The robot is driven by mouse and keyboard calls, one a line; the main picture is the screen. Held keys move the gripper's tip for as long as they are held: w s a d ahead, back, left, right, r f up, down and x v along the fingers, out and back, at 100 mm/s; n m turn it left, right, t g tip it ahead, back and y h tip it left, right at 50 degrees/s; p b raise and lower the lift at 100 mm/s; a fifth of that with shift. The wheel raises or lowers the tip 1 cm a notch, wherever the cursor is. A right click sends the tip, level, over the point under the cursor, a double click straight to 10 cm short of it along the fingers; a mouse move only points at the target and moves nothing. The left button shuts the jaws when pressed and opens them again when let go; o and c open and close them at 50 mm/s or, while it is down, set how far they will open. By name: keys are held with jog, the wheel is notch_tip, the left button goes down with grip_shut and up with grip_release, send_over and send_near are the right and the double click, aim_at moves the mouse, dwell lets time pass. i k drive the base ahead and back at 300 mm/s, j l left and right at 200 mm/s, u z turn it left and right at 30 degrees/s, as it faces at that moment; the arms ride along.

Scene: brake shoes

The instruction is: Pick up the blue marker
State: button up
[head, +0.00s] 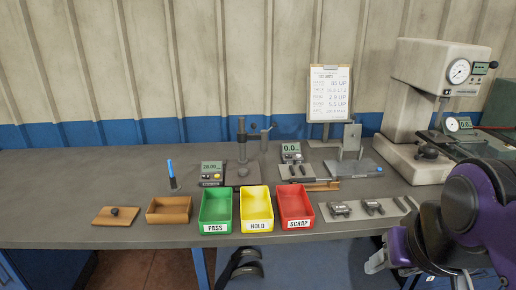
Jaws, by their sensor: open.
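The blue marker (171,170) stands nearly upright in a small dark holder on the grey bench, left of centre. It is behind the small brown wooden tray and left of a small digital readout. My gripper (388,264) is at the lower right, in front of the bench's front edge, below the end of my purple and black arm. It is open and far to the right of the marker, touching nothing that I can see. My arm hides part of the gripper.
A brown tray (169,217), a wooden lid (115,222) and green (216,228), yellow (257,224) and red (296,223) bins line the front edge. A gauge stand (243,170) rises right of the marker. The bench (70,180) is clear to its left.

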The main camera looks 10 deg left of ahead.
aim_at(169, 163)
jog(key=i+j, duration=0.15)
jog(key=j, duration=0.25)
jog(key=i+j+u, duration=0.15)
jog(key=j, duration=0.25)
jog(key=i+j, duration=0.1)
jog(key=j, duration=0.35)
jog(key=i+j+u, duration=0.15)
jog(key=j, duration=0.2)
jog(key=i+j, duration=0.15)
jog(key=j, duration=0.25)
jog(key=i+j+u, duration=0.15)
jog(key=j, duration=0.25)
jog(key=z, duration=0.25)
jog(key=k+j, duration=0.15)
jog(key=k, duration=0.15)
jog(key=k+j+u, duration=0.1)
jog(key=k, duration=0.2)
jog(key=i+l+z, duration=0.25)
jog(key=i, duration=0.4)
jog(key=k+j, duration=0.05)
jog(key=j, duration=0.05)
